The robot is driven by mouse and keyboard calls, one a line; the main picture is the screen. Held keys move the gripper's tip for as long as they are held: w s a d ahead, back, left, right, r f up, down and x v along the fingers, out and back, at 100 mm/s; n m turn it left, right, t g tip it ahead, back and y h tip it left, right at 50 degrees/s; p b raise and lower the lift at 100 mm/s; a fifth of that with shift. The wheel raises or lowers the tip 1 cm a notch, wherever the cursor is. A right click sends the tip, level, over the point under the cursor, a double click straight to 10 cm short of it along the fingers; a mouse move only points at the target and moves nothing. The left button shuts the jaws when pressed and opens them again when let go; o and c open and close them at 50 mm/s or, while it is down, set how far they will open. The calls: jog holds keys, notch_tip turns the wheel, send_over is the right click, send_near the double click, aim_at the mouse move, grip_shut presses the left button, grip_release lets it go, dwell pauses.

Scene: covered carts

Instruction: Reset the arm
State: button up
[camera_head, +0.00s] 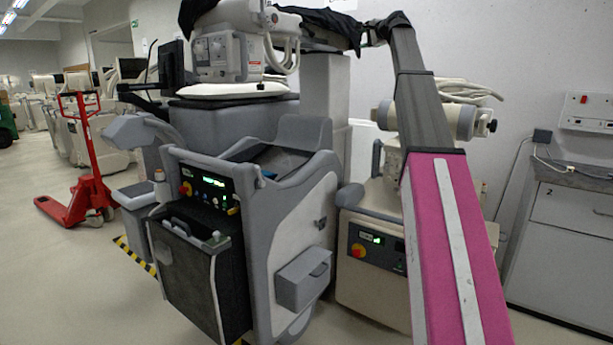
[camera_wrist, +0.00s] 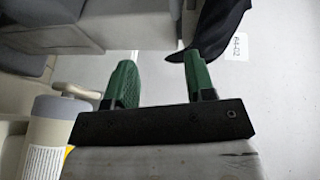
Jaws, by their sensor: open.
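My gripper (camera_wrist: 160,60) shows in the wrist view as two green fingers on a dark bar. The fingers stand wide apart with nothing held between them. A pale surface lies behind the gap, with part of a grey machine body at its upper edge. A dark shape (camera_wrist: 222,22), perhaps cloth, lies just beyond the right finger; I cannot tell whether they touch. I cannot make out the gripper in the head view.
A grey mobile machine (camera_head: 290,240) with a black front bin (camera_head: 200,280) fills the centre. A beige machine (camera_head: 372,262) stands close on its right. A red pallet truck (camera_head: 75,205) is at left, and a grey cabinet (camera_head: 562,245) at right. Open floor lies front left.

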jog(key=s+a+f+n+g+h, duration=0.15)
jog(key=s+f, duration=0.25)
jog(key=f, duration=1.4)
jog(key=s+a+f+n+g+h, duration=0.1)
jog(key=s+f+g, duration=0.25)
jog(key=f, duration=1.45)
jog(key=s+a+f+n+g+h, duration=0.15)
jog(key=s+f, duration=0.35)
jog(key=f, duration=1.3)
jog(key=s+f+n+g+h, duration=0.2)
jog(key=s+f+n+g, duration=0.1)
jog(key=s+f, duration=1.3)
jog(key=s+f+n+g+h, duration=0.2)
jog(key=s+f+n+g, duration=0.1)
jog(key=s+f, duration=1.4)
jog(key=s+g, duration=0.1)
jog(key=s, duration=0.1)
jog(key=shift+s+n, duration=0.4)
jog(key=shift+d, duration=0.1)
